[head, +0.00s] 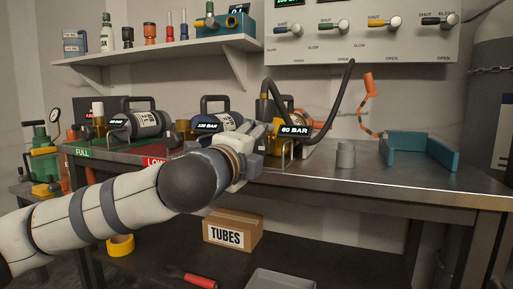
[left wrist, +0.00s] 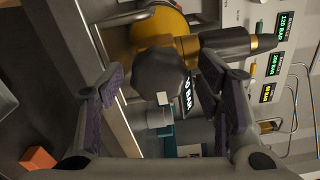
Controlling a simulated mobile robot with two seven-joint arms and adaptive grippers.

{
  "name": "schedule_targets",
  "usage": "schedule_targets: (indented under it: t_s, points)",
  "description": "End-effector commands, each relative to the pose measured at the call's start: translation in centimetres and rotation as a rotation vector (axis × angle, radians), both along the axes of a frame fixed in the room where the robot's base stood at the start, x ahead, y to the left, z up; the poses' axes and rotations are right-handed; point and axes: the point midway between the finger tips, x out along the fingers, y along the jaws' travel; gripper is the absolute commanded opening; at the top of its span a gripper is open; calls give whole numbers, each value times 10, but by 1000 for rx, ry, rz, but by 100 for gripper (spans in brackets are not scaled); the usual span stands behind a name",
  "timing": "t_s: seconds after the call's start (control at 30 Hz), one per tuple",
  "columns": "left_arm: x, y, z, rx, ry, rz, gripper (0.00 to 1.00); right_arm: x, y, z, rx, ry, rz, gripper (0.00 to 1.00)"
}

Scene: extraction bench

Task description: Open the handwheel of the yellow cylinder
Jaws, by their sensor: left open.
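The yellow cylinder (left wrist: 160,28) shows at the top of the left wrist view, with a brass and dark valve fitting beside it. Its dark, many-sided handwheel (left wrist: 158,72) faces the wrist camera. My right gripper is not in view.
Other cylinders (head: 145,122) lie in racks to the left on the bench. A black hose (head: 341,100) arches just right of the gripper. A grey cup-like part (head: 346,154) and a teal angled holder (head: 420,148) stand further right. The bench's right front is clear.

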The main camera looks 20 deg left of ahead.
Motion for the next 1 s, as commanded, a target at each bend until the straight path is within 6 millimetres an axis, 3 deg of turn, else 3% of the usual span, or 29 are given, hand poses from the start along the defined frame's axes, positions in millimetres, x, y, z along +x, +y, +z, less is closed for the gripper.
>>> schedule_targets:
  t_s: [0.17,0.5,0.6,0.73,1.0]
  points:
    - [-8,0,0,1,0,-1,59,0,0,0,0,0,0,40]
    - [-94,3,0,2,-1,-1,59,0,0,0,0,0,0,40]
    - [-110,3,1,0,-2,-1,59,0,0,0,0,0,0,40]
    - [-120,4,0,1,0,0,59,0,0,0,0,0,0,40]
    - [-120,4,0,0,0,0,59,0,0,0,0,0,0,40]
